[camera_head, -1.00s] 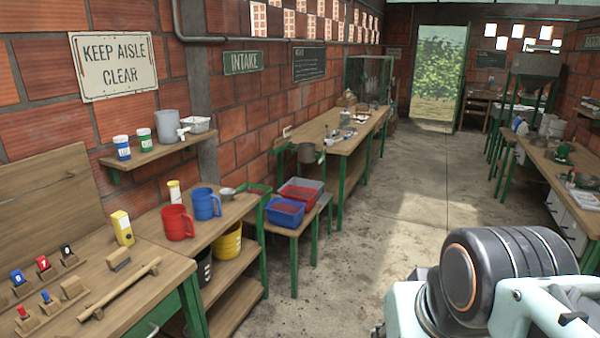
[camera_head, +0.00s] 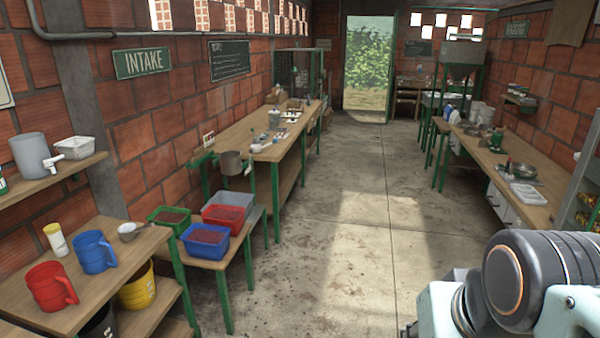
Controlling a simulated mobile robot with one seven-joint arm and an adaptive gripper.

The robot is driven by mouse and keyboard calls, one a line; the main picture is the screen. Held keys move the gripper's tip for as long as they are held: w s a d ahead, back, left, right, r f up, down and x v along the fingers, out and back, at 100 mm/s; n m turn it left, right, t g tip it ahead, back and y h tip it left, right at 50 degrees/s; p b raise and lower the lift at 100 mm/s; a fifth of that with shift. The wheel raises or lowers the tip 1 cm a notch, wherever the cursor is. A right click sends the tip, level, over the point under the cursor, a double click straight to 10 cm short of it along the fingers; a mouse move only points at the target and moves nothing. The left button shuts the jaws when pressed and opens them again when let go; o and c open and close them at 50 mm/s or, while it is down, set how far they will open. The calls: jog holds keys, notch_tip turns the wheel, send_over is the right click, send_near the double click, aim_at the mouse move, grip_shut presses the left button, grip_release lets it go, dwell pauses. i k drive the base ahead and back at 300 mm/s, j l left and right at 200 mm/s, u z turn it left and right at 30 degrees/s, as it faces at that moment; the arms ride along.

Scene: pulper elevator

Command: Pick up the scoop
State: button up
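I cannot identify the scoop for certain. A small pale metal cup or scoop-like piece (camera_head: 129,232) lies at the right end of the near left bench (camera_head: 112,258), beside a blue jug (camera_head: 95,252); its exact shape is too small to tell. Small tools and dishes on the long left bench (camera_head: 232,138) are also too small to name. My gripper is not in view; only thick dark and pale links of my arm show at the lower right.
A red jug (camera_head: 51,286) stands near the bench front. A low table holds green, blue (camera_head: 206,240) and red (camera_head: 224,217) bins with reddish contents. A right bench (camera_head: 500,160) carries a bowl (camera_head: 522,171) and a white tray (camera_head: 527,194). The concrete aisle (camera_head: 345,225) is clear to the doorway.

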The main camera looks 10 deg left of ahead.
aim_at(138, 229)
jog(key=i+u, duration=0.25)
jog(key=i, duration=0.25)
jog(key=i+l+u, duration=0.25)
jog(key=i, duration=0.3)
jog(key=i+j+u, duration=0.1)
jog(key=i+u, duration=0.8)
jog(key=k, duration=0.1)
